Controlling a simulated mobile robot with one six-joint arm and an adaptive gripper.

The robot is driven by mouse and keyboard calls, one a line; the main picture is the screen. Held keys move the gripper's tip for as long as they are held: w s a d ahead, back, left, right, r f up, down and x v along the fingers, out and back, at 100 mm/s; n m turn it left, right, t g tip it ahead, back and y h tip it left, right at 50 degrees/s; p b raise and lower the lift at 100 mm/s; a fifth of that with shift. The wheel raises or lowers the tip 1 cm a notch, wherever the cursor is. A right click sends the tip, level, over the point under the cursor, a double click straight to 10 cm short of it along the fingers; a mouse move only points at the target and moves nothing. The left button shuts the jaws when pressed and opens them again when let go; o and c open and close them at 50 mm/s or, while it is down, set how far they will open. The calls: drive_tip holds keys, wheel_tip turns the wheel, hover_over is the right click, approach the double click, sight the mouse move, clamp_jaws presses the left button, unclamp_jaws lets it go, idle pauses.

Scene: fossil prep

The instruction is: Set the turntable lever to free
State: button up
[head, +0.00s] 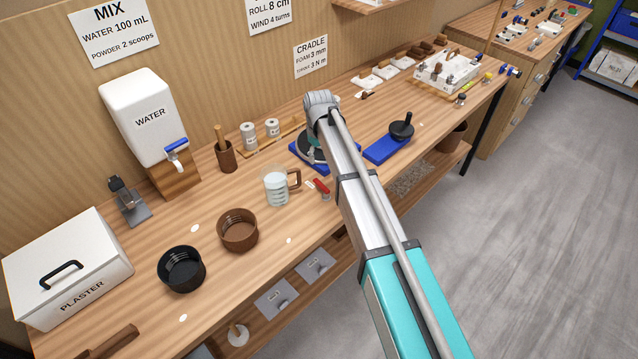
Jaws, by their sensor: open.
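The turntable (298,152) is on the bench in the head view, a dark round disc on a blue base. My arm crosses in front of it and hides much of it. A small red lever (321,186) is at the near side of the turntable, with a small whitish label beside it. I cannot read the label or tell which position the lever is in. The end of my arm is above the turntable. My gripper's fingers are hidden behind the arm.
A glass jug of water (275,187) stands left of the lever. A brown bowl (237,231) and a black bowl (182,269) are further left. A blue plate (385,150) with a black-handled tool lies to the right. Two small jars (249,135) stand behind left.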

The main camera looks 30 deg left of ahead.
sight(319, 182)
drive_tip(key=shift+f+b, duration=5.45)
drive_tip(key=shift+f, duration=0.3)
clamp_jaws()
